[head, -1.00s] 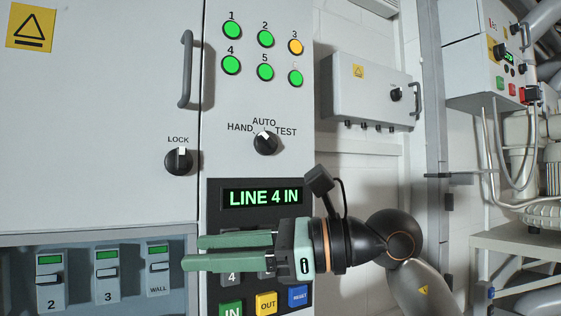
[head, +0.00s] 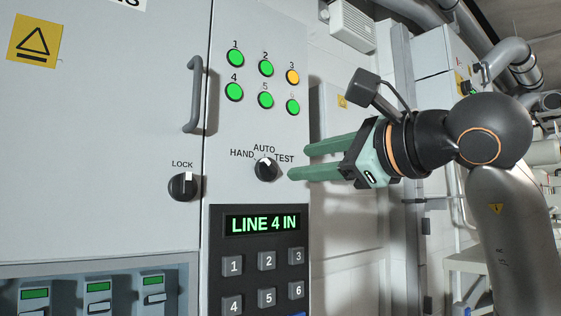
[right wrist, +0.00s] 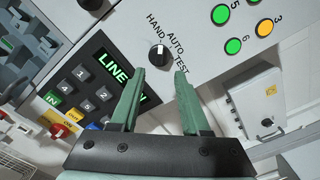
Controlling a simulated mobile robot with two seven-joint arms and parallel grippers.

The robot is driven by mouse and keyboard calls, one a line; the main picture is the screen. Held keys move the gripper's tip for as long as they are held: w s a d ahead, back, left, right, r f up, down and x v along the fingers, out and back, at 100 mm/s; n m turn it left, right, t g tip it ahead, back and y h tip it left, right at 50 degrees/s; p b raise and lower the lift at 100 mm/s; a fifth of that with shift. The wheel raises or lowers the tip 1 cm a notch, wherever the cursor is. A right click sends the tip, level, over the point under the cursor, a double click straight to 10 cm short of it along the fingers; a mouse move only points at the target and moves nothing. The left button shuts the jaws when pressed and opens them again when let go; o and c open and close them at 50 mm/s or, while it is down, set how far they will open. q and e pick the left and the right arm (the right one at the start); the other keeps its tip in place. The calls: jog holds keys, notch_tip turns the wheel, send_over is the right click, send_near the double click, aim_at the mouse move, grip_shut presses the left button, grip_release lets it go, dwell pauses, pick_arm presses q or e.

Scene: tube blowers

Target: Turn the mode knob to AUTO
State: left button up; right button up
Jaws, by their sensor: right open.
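The mode knob (head: 265,170) is a round black knob with a white mark, on the grey cabinet panel below the lettering HAND, AUTO and TEST. In the head view its mark points roughly up toward AUTO; I cannot tell its exact setting. My right gripper (head: 298,162) is open and empty, its green fingers pointing left, just right of the knob and the TEST lettering. In the right wrist view the knob (right wrist: 159,58) shows beyond the gap between the fingertips (right wrist: 160,72), apart from them. My left gripper is not in view.
A LOCK knob (head: 184,186) and an upright handle (head: 194,95) are to the left. Several round lights (head: 265,68) sit above the mode knob. A keypad with a LINE 4 IN display (head: 263,223) is below. The panel around the mode knob is flat.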

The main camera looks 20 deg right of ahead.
aim_at(272, 167)
jog(key=p+x, duration=0.1)
jog(key=x, duration=0.6)
jog(key=shift+w+a, duration=0.1)
grip_shut()
dwell(0.4)
